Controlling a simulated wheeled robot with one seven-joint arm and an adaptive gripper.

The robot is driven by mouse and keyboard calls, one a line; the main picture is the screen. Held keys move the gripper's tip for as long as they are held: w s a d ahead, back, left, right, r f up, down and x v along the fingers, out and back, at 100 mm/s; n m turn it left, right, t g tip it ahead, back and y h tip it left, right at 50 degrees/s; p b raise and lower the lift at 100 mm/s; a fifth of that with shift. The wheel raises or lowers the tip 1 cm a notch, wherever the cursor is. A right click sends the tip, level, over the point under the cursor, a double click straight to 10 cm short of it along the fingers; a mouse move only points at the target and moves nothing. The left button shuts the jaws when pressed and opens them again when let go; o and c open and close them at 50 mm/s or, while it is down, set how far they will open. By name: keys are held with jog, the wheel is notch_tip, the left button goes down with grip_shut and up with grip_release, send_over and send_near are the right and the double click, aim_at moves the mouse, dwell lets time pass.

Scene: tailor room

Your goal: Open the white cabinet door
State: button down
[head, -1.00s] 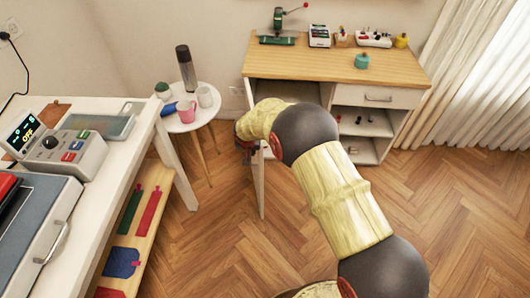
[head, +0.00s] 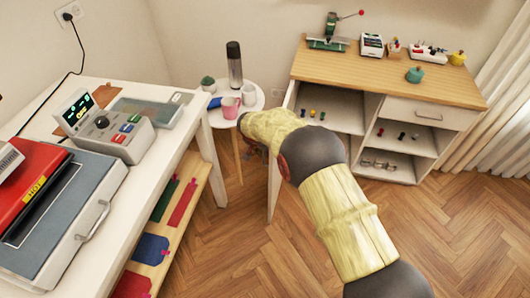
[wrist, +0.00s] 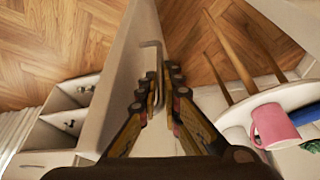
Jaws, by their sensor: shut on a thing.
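The white cabinet door (head: 274,188) stands open, swung out from the left side of the wooden-topped cabinet (head: 387,75). In the head view it shows nearly edge-on. In the wrist view the door panel (wrist: 122,85) runs down the left of my fingers, with its bar handle (wrist: 158,58) on the right face. My gripper (wrist: 164,82) is shut on the handle, with the fingers close beside the panel. In the head view my arm hides most of the gripper and the handle.
A small round white table (head: 256,106) with a pink mug (head: 230,108) and a dark bottle (head: 234,65) stands close to the left of the door. A white workbench (head: 130,170) fills the left. The wooden floor (head: 460,235) at right is clear.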

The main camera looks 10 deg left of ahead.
jog(key=shift+w, duration=0.1)
jog(key=c, duration=2.2)
grip_release()
jog(key=shift+c, duration=0.2)
jog(key=shift+r, duration=0.1)
jog(key=v, duration=1.2)
